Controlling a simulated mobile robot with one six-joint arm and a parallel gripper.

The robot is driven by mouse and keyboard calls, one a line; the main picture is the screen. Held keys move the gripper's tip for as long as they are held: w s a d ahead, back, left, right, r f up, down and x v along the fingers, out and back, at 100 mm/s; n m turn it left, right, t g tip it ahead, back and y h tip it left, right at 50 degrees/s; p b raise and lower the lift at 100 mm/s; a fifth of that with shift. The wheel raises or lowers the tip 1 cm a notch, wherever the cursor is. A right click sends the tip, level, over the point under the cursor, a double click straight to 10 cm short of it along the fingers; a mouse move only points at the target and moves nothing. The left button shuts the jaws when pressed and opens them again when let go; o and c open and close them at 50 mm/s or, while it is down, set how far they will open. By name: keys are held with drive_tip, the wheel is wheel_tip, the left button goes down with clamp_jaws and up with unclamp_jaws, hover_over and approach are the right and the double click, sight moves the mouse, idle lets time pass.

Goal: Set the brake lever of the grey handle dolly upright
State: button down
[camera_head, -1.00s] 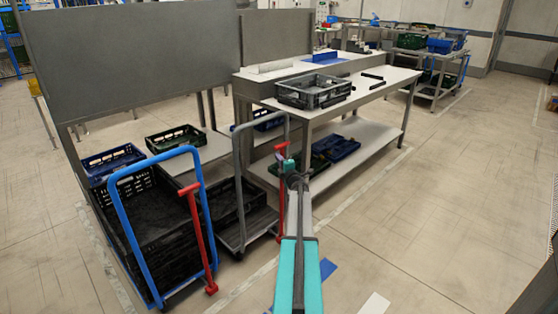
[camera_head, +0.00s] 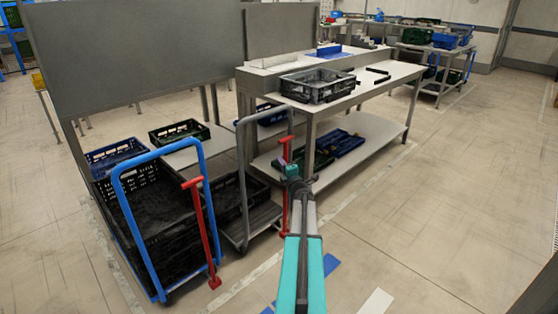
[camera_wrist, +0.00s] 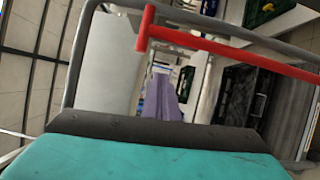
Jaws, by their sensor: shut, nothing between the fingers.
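The grey handle dolly (camera_head: 240,160) stands left of the workbench, its tube handle rising over a low dark deck. Its red brake lever (camera_head: 285,205) has a short crossbar on top and looks near vertical in the head view; part of it is hidden behind my arm. My gripper (camera_head: 287,163) is shut and empty at the upper part of the lever; I cannot tell whether they touch. In the wrist view the lever's red crossbar and shaft (camera_wrist: 220,48) lie across the upper picture, in front of the grey handle (camera_wrist: 76,60).
A blue handle dolly (camera_head: 122,205) with black crates and its own red lever (camera_head: 204,235) stands close on the left. The workbench (camera_head: 345,105) carries a grey crate (camera_head: 318,98) behind my gripper. The floor at right is open.

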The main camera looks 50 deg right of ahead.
drive_tip(key=shift+v, duration=1.45)
drive_tip(key=w+a+f+m+g+y+p, duration=0.1)
drive_tip(key=w+a+f+m+g+p, duration=0.2)
drive_tip(key=a+f, duration=0.55)
drive_tip(key=w+a+f+m+g+y+p, duration=0.1)
drive_tip(key=w+a+f+m+g, duration=0.25)
drive_tip(key=a+f, duration=0.5)
drive_tip(key=s+a+f+m+g+y+p, duration=0.2)
drive_tip(key=a+f, duration=0.3)
drive_tip(key=a, duration=0.6)
drive_tip(key=s+a+f+m+g+y+p, duration=0.15)
drive_tip(key=a+f, duration=0.35)
drive_tip(key=a, duration=0.6)
drive_tip(key=s+a+f+m+g+y+p, duration=0.1)
drive_tip(key=s+a+f+g, duration=0.15)
drive_tip(key=s+a, duration=0.5)
drive_tip(key=s+a+f+g+y+p, duration=0.1)
drive_tip(key=s+a+f+g+y, duration=0.2)
drive_tip(key=a, duration=0.7)
drive_tip(key=s+a+r+g+p, duration=0.1)
drive_tip(key=s+a+g, duration=0.1)
drive_tip(key=s+a, duration=0.6)
drive_tip(key=s+a+r+m+g+p, duration=0.1)
drive_tip(key=s+a+g, duration=0.2)
drive_tip(key=s+a, duration=0.5)
drive_tip(key=s+y, duration=0.1)
drive_tip(key=s, duration=0.3)
drive_tip(key=shift+s+r, duration=0.2)
drive_tip(key=shift+r, duration=0.05)
drive_tip(key=shift+a, duration=0.15)
